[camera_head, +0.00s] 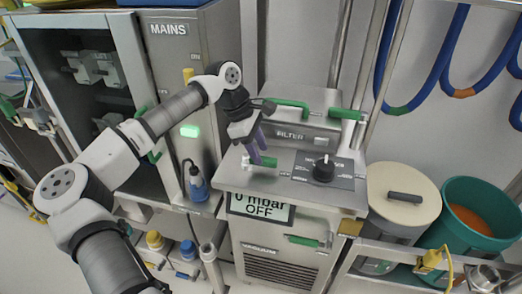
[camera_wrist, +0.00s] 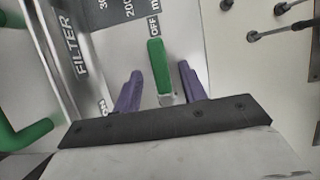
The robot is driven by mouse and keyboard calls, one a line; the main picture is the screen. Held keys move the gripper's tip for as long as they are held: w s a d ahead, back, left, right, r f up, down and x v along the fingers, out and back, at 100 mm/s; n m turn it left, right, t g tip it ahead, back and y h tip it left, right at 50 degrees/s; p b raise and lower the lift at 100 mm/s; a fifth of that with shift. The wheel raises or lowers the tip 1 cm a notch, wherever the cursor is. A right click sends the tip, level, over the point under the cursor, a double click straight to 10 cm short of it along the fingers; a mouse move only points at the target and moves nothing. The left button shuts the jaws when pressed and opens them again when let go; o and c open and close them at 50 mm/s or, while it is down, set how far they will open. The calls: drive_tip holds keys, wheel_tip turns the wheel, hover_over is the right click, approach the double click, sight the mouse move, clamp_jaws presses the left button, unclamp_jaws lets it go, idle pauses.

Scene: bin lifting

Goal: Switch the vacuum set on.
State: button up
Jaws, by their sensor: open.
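The vacuum set (camera_head: 276,240) is a steel unit marked VACUUM. Its display (camera_head: 260,208) reads 0 mbar OFF. A green lever (camera_head: 270,162) lies on its top panel. In the wrist view the green lever (camera_wrist: 159,68) points to the OFF mark, and another label, apparently ON, is partly visible at lower left. My gripper (camera_head: 257,150) is open above the lever, its purple fingers pointing down. In the wrist view my gripper (camera_wrist: 160,72) has one finger on each side of the lever, with visible gaps. Finger height against the lever is hard to tell.
A black rotary knob (camera_head: 324,168) sits right of the lever. Behind is the FILTER housing (camera_head: 300,135) with green handles. A steel MAINS cabinet (camera_head: 178,60) with a lit green lamp stands left. A lidded pot (camera_head: 400,196) and green bucket (camera_head: 478,205) stand right.

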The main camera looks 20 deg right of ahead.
drive_tip(key=shift+x, duration=1)
clamp_jaws()
